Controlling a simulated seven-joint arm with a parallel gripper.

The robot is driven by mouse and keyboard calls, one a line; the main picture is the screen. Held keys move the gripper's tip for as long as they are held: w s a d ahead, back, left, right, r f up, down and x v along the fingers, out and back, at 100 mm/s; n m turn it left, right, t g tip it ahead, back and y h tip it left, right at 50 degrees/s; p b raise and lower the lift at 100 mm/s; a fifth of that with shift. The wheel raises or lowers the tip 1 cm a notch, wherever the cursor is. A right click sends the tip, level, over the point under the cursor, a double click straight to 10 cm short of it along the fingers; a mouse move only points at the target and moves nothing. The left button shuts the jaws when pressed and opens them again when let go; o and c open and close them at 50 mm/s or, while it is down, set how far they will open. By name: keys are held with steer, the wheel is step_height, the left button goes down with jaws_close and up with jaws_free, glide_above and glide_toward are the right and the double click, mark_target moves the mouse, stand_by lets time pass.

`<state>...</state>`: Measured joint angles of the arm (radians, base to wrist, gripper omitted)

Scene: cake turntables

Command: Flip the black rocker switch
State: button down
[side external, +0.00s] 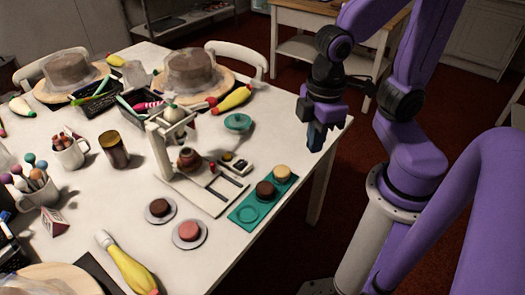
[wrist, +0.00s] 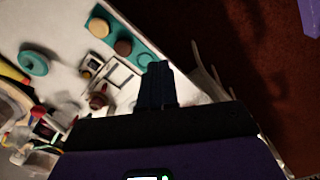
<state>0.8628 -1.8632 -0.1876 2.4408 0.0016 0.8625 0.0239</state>
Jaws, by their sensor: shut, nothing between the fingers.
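A small pale box with a dark top (side external: 238,167), which looks like the rocker switch, sits on the table behind the teal tray. A small dark and yellow piece (side external: 228,157) is beside it. The switch's position is too small to read. In the wrist view, small pale and dark parts (wrist: 93,61) show in this area, but I cannot pick out the rocker clearly. My gripper (side external: 316,140) is shut and empty, pointing down above the table's right edge, well right of the switch and apart from it. Its dark fingers also show in the wrist view (wrist: 156,70).
A white stand (side external: 162,150) with a brown pot is left of the switch. The teal tray (side external: 243,217) holds small cakes in front. A teal lidded dish (side external: 238,122) is behind. Cake turntables, tools and cups crowd the left; the table's right edge strip is clear.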

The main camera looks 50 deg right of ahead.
steer(key=s, duration=0.1)
steer(key=s+d+n, duration=0.1)
steer(key=s, duration=0.1)
steer(key=shift+s+d+r, duration=0.15)
steer(key=shift+d+r, duration=0.1)
steer(key=shift+r, duration=0.15)
steer(key=m, duration=1.2)
glide_above(240, 164)
steer(key=a, duration=0.1)
step_height(240, 164, down, 12)
steer(key=shift+r, duration=0.2)
steer(key=shift+s+a+f, duration=0.1)
steer(key=shift+s, duration=0.05)
step_height(240, 164, down, 14)
steer(key=shift+r, duration=0.1)
